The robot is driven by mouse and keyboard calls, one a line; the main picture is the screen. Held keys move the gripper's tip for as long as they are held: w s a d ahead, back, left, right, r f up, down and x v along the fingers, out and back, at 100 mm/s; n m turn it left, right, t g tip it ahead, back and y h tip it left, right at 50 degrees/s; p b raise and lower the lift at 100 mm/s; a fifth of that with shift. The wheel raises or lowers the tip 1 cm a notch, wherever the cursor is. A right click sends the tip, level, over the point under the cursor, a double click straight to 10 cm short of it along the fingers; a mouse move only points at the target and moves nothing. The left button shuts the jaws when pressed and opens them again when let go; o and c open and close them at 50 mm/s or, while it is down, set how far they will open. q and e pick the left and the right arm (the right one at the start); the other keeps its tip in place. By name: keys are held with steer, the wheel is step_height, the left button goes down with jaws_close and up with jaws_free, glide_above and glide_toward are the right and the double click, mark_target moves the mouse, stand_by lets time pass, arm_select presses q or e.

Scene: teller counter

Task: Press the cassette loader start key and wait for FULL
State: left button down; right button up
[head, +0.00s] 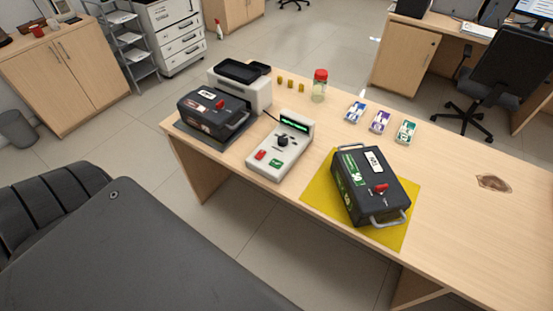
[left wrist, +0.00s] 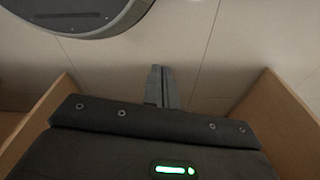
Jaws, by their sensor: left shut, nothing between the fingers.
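A white control unit (head: 297,153) with a lit green display (head: 295,125), a black knob (head: 282,141), a red key (head: 260,155) and a green key (head: 276,163) stands on the desk. The display text is too small to read. Behind its left side, a black cassette (head: 212,112) sits in front of a white machine (head: 257,96). A second black cassette (head: 355,178) with a green label lies on a yellow mat (head: 320,191). My left gripper (left wrist: 159,72) shows in the left wrist view, shut and empty over the floor, touching nothing. Neither gripper shows in the head view.
The desk (head: 450,195) also bears a red-lidded jar (head: 319,90), small yellow pieces (head: 290,84) and banded note bundles (head: 380,122). Its right part is mostly clear apart from a brown mark (head: 494,184). Wooden panels (left wrist: 285,125) flank my gripper in the wrist view.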

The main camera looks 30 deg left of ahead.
arm_select(q)
steer(key=w+r+t+p, duration=0.1)
steer(key=w+r, duration=0.4)
steer(key=r, duration=0.5)
steer(key=w+r+t+p, duration=0.1)
steer(key=w+r, duration=0.3)
steer(key=r, duration=0.7)
steer(key=w+r+t+p, duration=0.15)
steer(key=w+r, duration=0.35)
steer(key=r, duration=0.5)
steer(key=w+a+r+m+t+h, duration=0.15)
steer(key=w+r, duration=0.25)
steer(key=w, duration=0.5)
steer(key=w+r+t+h, duration=0.2)
steer(key=w+r, duration=0.1)
steer(key=w, duration=0.7)
steer(key=w+a+r+n+g+h, duration=0.2)
steer(key=w+a+r+n+h, duration=0.1)
steer(key=a, duration=0.6)
step_height(320, 180, up, 2)
steer(key=shift+w+a+g, duration=0.25)
steer(key=shift+w+g, duration=0.05)
steer(key=shift+w, duration=0.55)
steer(key=shift+f, duration=0.1)
